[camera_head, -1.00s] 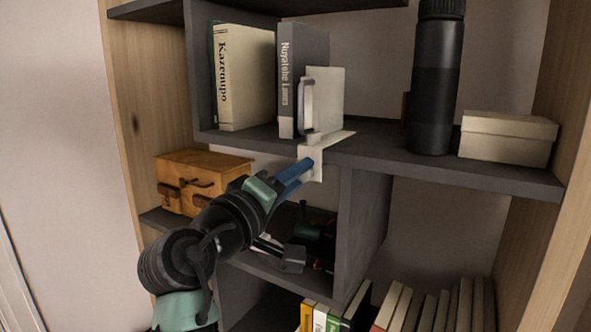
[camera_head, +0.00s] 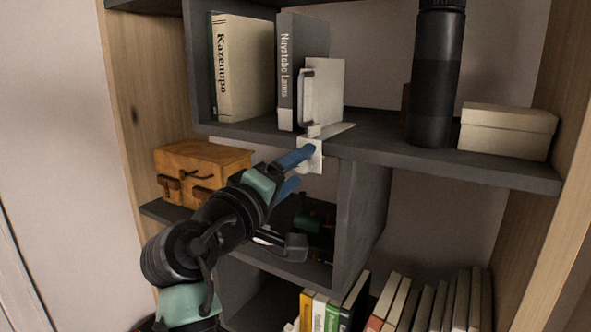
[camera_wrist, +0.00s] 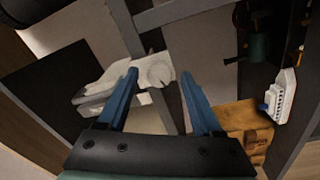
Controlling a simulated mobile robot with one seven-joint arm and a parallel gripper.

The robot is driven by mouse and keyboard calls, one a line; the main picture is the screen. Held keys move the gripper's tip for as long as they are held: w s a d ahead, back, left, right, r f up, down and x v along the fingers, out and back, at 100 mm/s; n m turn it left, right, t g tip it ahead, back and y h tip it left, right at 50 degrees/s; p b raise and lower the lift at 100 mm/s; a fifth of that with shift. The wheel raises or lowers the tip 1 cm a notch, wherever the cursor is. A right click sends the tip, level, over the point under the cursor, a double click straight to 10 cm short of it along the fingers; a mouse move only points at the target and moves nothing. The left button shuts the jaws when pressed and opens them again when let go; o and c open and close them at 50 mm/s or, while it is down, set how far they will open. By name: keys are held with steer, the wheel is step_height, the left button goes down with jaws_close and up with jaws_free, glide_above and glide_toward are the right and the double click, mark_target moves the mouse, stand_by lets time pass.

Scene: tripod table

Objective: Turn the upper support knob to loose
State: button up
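A white clamp-like support (camera_head: 311,165) sits on the front edge of the upper shelf, with an upright white plate and handle (camera_head: 308,97) above it. In the wrist view the white support (camera_wrist: 98,88) shows left of centre, and a pale round knob-like part (camera_wrist: 156,71) lies between my fingertips. My gripper (camera_head: 305,166) has blue fingers and is at the support; its upper finger overlaps the support in the head view. In the wrist view my gripper (camera_wrist: 159,76) is open, with a clear gap between the fingers. Whether a finger touches the knob cannot be told.
Books (camera_head: 243,70), a black bottle (camera_head: 436,75) and a cream box (camera_head: 507,131) stand on the upper shelf. A brown case (camera_head: 203,172) stands lower left. A vertical divider (camera_head: 358,210) is just right of my gripper. Several books (camera_head: 430,302) fill the bottom shelf.

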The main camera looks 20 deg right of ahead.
steer(key=r+b+v, duration=0.1)
steer(key=b+v, duration=0.5)
steer(key=v, duration=0.7)
steer(key=shift+f, duration=0.45)
steer(key=s+a+r+m+t+y+b, duration=0.2)
steer(key=s+a+r+m+t+y, duration=0.1)
steer(key=s+a+r+t+y, duration=0.5)
steer(key=s+r+t+y, duration=0.3)
steer(key=s+t+y, duration=0.2)
steer(key=t+y, duration=0.1)
steer(key=shift+r+t+y, duration=0.2)
steer(key=shift+t+y, duration=0.1)
steer(key=shift+t, duration=0.5)
